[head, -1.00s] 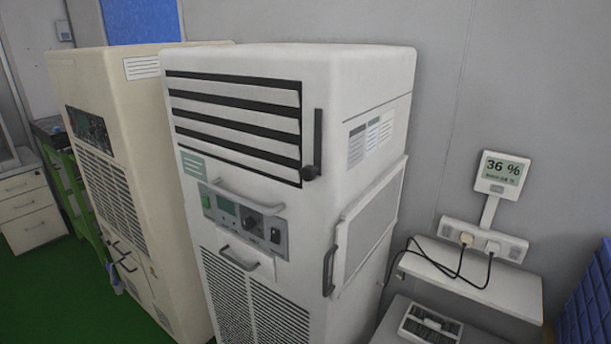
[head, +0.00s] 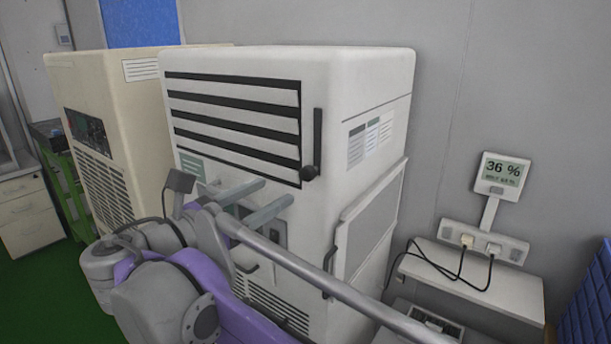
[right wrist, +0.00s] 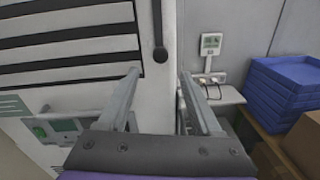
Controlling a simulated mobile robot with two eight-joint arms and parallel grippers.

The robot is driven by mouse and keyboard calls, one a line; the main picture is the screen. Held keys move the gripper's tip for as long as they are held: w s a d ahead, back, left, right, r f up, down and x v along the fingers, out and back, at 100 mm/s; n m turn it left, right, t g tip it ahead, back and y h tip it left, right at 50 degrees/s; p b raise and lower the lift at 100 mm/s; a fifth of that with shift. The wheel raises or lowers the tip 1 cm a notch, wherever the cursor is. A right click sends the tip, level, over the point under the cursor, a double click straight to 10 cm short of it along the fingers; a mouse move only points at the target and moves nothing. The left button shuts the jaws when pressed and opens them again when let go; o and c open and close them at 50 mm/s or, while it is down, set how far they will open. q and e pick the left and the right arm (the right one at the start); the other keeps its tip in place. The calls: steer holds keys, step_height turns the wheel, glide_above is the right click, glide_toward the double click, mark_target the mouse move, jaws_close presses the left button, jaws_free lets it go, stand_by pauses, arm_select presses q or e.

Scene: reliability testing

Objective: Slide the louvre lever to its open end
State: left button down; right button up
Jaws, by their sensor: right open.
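The louvre lever is a dark knob (head: 309,173) at the bottom of a vertical black slot (head: 317,135), right of the louvre slats (head: 232,125) on the white cabinet (head: 360,75). In the right wrist view the lever knob (right wrist: 161,54) also sits at the slot's lower end, above and between the fingers. My right gripper (head: 273,194) is open and empty in front of the cabinet, below and left of the knob. Its two fingers also show in the right wrist view (right wrist: 160,75), apart from the knob. My left gripper is not in view.
A cream cabinet (head: 140,100) stands left of the white one. A wall display (head: 502,173) reads 36 %. A shelf (head: 480,285) with sockets and cables is at the right. Blue stacked trays (right wrist: 285,85) and a cardboard box (right wrist: 303,140) stand further right.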

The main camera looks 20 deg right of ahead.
mark_target(305, 175)
steer(key=x, duration=1)
steer(key=shift+d+p, duration=0.25)
steer(key=shift+p, duration=0.1)
steer(key=shift+c, duration=0.3)
jaws_close()
stand_by(0.6)
